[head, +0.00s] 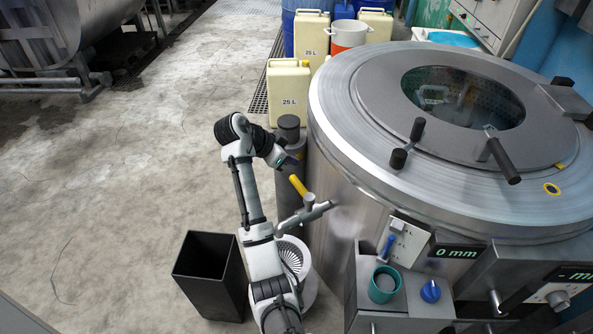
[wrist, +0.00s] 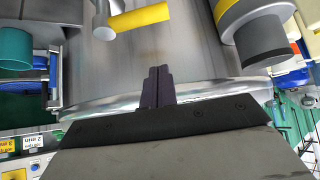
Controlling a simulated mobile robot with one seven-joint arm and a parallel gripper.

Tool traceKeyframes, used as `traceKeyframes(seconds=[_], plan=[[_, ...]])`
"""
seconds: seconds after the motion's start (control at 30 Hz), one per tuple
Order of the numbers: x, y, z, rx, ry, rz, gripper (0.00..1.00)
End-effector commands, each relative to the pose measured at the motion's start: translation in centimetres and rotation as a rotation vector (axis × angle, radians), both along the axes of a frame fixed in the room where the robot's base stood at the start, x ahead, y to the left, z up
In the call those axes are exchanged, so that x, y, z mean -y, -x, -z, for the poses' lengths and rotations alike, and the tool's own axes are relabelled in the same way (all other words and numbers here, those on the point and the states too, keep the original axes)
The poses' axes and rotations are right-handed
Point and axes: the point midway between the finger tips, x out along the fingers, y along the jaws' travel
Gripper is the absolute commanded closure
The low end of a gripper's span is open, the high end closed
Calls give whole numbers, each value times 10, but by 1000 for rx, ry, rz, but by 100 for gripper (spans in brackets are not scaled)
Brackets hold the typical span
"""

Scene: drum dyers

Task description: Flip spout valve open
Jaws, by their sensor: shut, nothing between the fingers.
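The spout valve's yellow handle (head: 298,185) sticks up and left from the grey metal spout (head: 318,212) on the drum's left side. In the wrist view the yellow handle (wrist: 138,20) lies near the top, joined to a grey stem (wrist: 102,24). My gripper (wrist: 158,72) is shut and empty, its dark fingers pointing toward the drum wall just below the handle in that picture. A gap shows between fingertips and handle. In the head view my gripper (head: 289,163) is above and slightly left of the handle; its fingertips are hard to make out.
The big steel drum (head: 335,130) fills the right. A white ribbed basket (head: 304,285) stands under the spout, beside a black bin (head: 210,275). A grey cylinder (head: 289,130) stands behind my gripper. A teal cup (head: 384,284) sits on the drum's ledge.

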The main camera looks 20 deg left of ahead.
Motion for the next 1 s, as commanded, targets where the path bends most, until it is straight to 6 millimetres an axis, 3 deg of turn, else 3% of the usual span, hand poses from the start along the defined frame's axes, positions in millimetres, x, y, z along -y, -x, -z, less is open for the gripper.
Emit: traceKeyframes(seconds=[0.17,0.53,0.8,1.0], plan=[[10,-11,15,-3,2,3,100],[43,-52,72,-3,2,2,100],[21,-26,78,-1,0,-2,100],[17,-21,80,0,0,-1,100]])
